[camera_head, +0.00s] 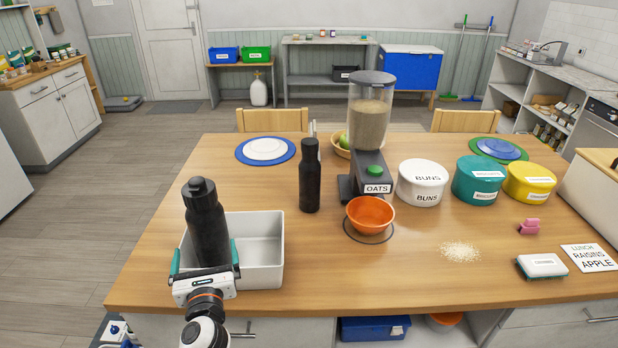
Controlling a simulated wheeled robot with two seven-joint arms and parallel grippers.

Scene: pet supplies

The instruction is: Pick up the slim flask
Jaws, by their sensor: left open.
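Two dark flasks are in the head view. The slim flask (309,178) stands upright near the middle of the table, right of the white bin. A wider black flask (206,220) with a loop cap is at the left, at the left part of the white bin (262,277), slightly tilted in the picture. My left gripper (205,262) is open, with its teal-edged fingers on either side of the wider flask's lower part. The flask's base is hidden behind the gripper, and I cannot tell whether the fingers touch it. My right gripper is not in view.
An oats dispenser (371,120) stands right of the slim flask, with an orange bowl (370,214) in front. Labelled tubs (422,184) stand further right. A blue-rimmed plate (243,158) lies behind the bin. The table's front middle is clear.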

